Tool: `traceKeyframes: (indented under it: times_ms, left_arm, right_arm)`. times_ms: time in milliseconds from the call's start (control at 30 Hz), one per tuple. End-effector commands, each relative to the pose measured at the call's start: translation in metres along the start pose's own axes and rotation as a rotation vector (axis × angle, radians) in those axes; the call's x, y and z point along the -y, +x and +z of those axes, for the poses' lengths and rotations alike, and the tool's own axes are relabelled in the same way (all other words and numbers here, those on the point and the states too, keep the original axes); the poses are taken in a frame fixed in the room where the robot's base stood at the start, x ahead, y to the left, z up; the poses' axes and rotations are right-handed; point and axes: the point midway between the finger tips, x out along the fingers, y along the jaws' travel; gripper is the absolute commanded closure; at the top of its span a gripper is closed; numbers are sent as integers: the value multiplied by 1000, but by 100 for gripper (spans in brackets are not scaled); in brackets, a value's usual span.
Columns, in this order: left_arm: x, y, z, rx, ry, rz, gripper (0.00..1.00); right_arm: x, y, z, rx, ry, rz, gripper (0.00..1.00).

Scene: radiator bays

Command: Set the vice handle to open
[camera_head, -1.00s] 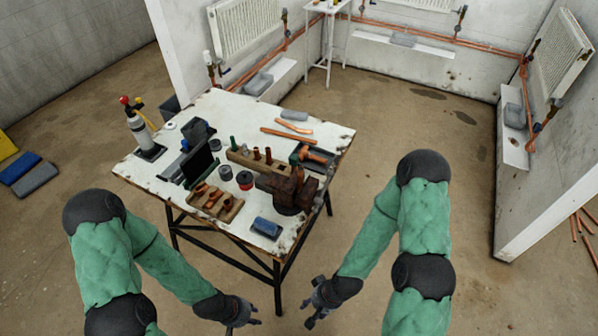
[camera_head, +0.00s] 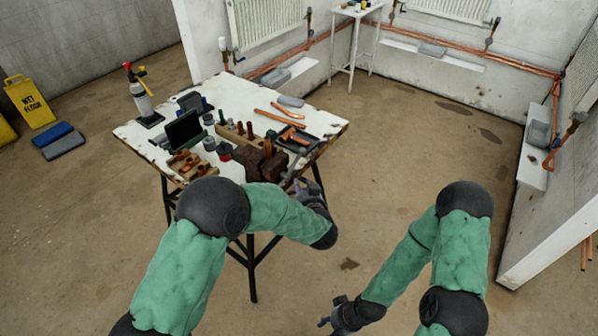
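The brown, rusty vice (camera_head: 258,163) stands at the front right corner of the white worktable (camera_head: 132,130). A thin grey bar, which looks like the vice handle (camera_head: 294,168), slants up at the vice's right side. My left gripper (camera_head: 308,188) is beside the table's right front corner, close to that bar. I cannot tell whether it touches the bar, and its fingers are too small and partly hidden by my arm to read. My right gripper (camera_head: 330,312) is low over the floor, away from the table, with its fingers apart and empty.
Copper fittings in a wooden rack (camera_head: 186,163), a dark screen (camera_head: 184,130), a tray (camera_head: 297,139) and a gas torch (camera_head: 140,92) are on the table. A yellow wet-floor sign (camera_head: 30,102) stands at left.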

Motion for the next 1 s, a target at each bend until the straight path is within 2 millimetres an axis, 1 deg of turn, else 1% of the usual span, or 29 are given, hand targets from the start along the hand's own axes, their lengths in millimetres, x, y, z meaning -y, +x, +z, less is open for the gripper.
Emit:
traceKeyframes:
  times_ms: [33,100,200,267,367,700,800,1000]
  left_arm:
    - [0,-5,-13,-13,24,-35,69]
    - [4,-11,-23,-16,53,-71,69]
    - [8,-14,-31,-15,74,-97,69]
    - [9,-11,-32,-13,79,-103,69]
    - [10,0,-32,-12,79,-104,69]
    - [14,59,-31,-11,78,-102,69]
    - [17,73,-32,-12,77,-103,69]
    - [19,89,-34,-14,79,-102,69]
  right_arm:
    - [-2,6,0,0,0,0,54]
    - [-3,8,0,0,1,0,54]
    - [-4,10,-1,-1,1,0,54]
    - [-4,11,-1,-1,1,0,54]
    - [-6,15,-1,-1,1,0,54]
    - [-13,36,-2,0,1,0,54]
    - [-15,41,-2,0,1,0,54]
    - [-16,46,-2,0,1,0,54]
